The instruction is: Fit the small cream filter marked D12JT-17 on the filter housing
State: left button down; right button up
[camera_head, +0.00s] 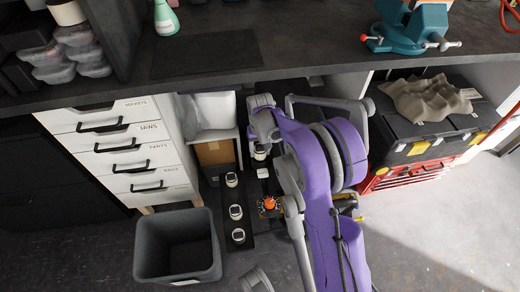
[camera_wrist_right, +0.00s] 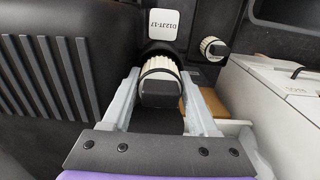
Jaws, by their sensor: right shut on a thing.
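My right gripper (camera_wrist_right: 160,95) is shut on a small cream ribbed filter (camera_wrist_right: 146,68) with a black end, one finger on each side. A white label reading D12JT-17 (camera_wrist_right: 162,24) shows just beyond this filter in the right wrist view. In the head view the held filter (camera_head: 260,152) is at the end of my purple right arm, above the dark strip on the floor. Its underside is hidden, so I cannot tell whether it touches the strip. I cannot make out the filter housing for certain.
Other cream filters (camera_head: 236,212) stand on the dark strip (camera_head: 215,205); one shows beside the held filter in the wrist view (camera_wrist_right: 213,48). White drawers (camera_head: 130,150) and a grey bin (camera_head: 178,250) stand left. The workbench (camera_head: 290,62) overhangs behind. Toolboxes (camera_head: 425,130) stand right.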

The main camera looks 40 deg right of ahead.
jog(key=shift+f+b, duration=0.35)
jog(key=shift+f, duration=0.25)
dwell(0.5)
